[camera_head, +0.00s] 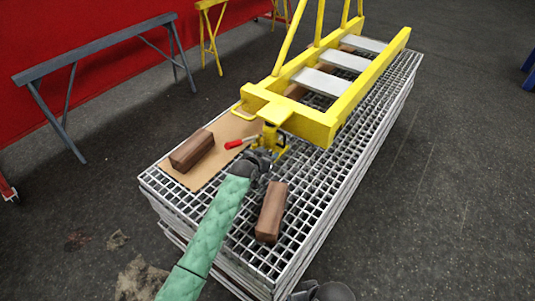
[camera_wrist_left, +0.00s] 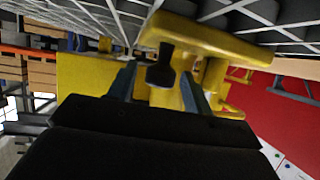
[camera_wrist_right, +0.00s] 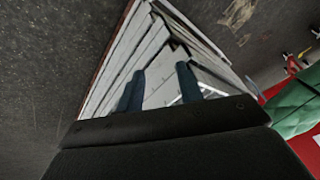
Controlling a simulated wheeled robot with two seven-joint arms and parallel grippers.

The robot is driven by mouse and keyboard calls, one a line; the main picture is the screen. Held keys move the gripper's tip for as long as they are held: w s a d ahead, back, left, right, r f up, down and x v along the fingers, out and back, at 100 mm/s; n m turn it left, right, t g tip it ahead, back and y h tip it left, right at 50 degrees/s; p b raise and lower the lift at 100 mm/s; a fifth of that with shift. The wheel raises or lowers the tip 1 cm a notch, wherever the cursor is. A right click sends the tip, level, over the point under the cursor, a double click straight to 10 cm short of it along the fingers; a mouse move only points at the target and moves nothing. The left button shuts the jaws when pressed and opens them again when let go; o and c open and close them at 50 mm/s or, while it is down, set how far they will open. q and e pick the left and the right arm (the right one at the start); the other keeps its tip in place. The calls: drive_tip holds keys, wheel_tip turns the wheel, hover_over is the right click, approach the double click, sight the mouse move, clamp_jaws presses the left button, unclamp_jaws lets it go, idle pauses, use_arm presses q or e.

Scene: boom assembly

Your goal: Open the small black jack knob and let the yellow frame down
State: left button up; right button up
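The yellow frame (camera_head: 325,84) with grey steps lies along the grating table, its near end over the yellow jack (camera_head: 279,143). In the left wrist view the yellow jack (camera_wrist_left: 205,38) fills the upper middle. The small black knob (camera_wrist_left: 161,68) sticks out of it toward my left gripper. My left gripper (camera_wrist_left: 158,84) is open, with one finger on each side of the knob and a gap at both sides. In the head view my left gripper (camera_head: 268,157) is beside the jack and hides the knob. My right gripper (camera_wrist_right: 158,88) is open and empty, low beside the table's near end.
The grating table (camera_head: 345,175) holds two brown wooden blocks (camera_head: 192,150) (camera_head: 271,212), a cardboard sheet (camera_head: 225,130) and a red-handled tool (camera_head: 236,143). A grey trestle (camera_head: 100,47) stands at left.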

use_arm(q)
drive_tip(key=c, duration=0.9)
drive_tip(key=shift+r, duration=0.1)
drive_tip(key=shift+r+n+t+y+p, duration=0.1)
drive_tip(key=shift+n+t+y+p, duration=0.2)
drive_tip(key=shift+n+y+p, duration=0.55)
drive_tip(key=shift+p, duration=0.4)
use_arm(e)
drive_tip(key=shift+g+h, duration=0.5)
drive_tip(key=d+r, duration=0.1)
drive_tip(key=s+d+r, duration=0.1)
drive_tip(key=d+r, duration=0.1)
drive_tip(key=shift+d+r, duration=0.1)
drive_tip(key=shift+r, duration=0.15)
use_arm(q)
drive_tip(key=o, duration=0.9)
drive_tip(key=shift+f, duration=0.2)
use_arm(e)
drive_tip(key=shift+s, duration=0.1)
use_arm(q)
drive_tip(key=shift+o, duration=0.2)
